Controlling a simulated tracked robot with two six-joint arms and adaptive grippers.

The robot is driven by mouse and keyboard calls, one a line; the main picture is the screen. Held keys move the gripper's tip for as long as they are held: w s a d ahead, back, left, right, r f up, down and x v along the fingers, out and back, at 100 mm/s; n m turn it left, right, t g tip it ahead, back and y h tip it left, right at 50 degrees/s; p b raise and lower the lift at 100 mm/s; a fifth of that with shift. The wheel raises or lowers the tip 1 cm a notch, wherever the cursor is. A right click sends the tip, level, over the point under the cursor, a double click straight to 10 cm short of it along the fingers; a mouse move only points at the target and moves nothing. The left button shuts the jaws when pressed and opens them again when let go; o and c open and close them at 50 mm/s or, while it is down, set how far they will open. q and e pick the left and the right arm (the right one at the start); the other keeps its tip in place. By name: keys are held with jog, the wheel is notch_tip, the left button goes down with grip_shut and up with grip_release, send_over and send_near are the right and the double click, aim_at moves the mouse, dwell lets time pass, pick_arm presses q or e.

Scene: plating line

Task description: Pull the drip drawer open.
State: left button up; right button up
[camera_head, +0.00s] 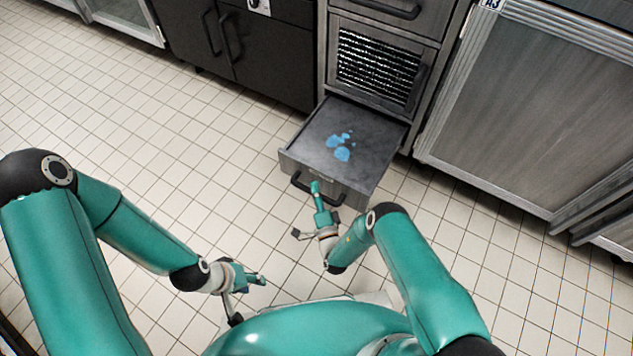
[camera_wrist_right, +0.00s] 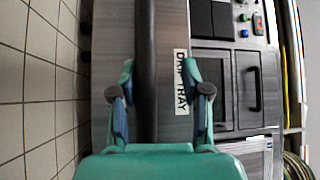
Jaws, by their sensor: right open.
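The drip drawer (camera_head: 372,140) stands pulled out from the bottom of the cabinet, with blue liquid spots (camera_head: 341,151) on its floor. Its dark handle (camera_head: 298,183) runs across the front. In the right wrist view the handle bar (camera_wrist_right: 146,40) passes between the two fingers of my right gripper (camera_wrist_right: 158,72), beside a label reading DRIP TRAY (camera_wrist_right: 181,83). The fingers are apart, one on each side of the bar. In the head view my right gripper (camera_head: 316,190) is at the handle and partly covers it. My left gripper (camera_head: 254,280) hangs low over the floor, away from the drawer; its jaws are unclear.
Above the drawer is a vented panel (camera_head: 375,66) with another handled drawer front over it. Dark cupboards (camera_head: 265,55) stand to the left and a large grey door (camera_head: 540,110) to the right. The tiled floor (camera_head: 160,130) to the left of the drawer is clear.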

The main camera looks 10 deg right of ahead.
jog(key=o, duration=0.5)
notch_tip(320, 180, up, 8)
jog(key=shift+w+f, duration=0.15)
jog(key=shift+a+r, duration=0.1)
jog(key=shift+r, duration=0.4)
jog(key=f+g, duration=0.1)
jog(key=a+f, duration=0.1)
jog(key=f, duration=0.1)
jog(key=s+a+f+n+g+y, duration=0.1)
jog(key=f, duration=0.1)
jog(key=shift+f+g, duration=0.2)
jog(key=shift+g, duration=0.1)
jog(key=shift+s, duration=0.1)
jog(key=shift+s+d+f+p, duration=0.2)
jog(key=shift+s+p, duration=0.25)
jog(key=shift+s, duration=0.5)
jog(key=shift+s+d+f+p, duration=0.15)
jog(key=shift+s+p, duration=0.25)
jog(key=shift+s, duration=0.5)
jog(key=c, duration=0.4)
jog(key=shift+f+p+v, duration=0.2)
jog(key=shift+p+v, duration=0.05)
jog(key=shift+v, duration=0.8)
jog(key=shift+f+p+v, duration=0.2)
jog(key=shift+p+v, duration=0.05)
jog(key=shift+v, duration=0.75)
jog(key=shift+c, duration=0.5)
jog(key=s+f, duration=0.2)
jog(key=s, duration=1)
jog(key=shift+d+b, duration=0.3)
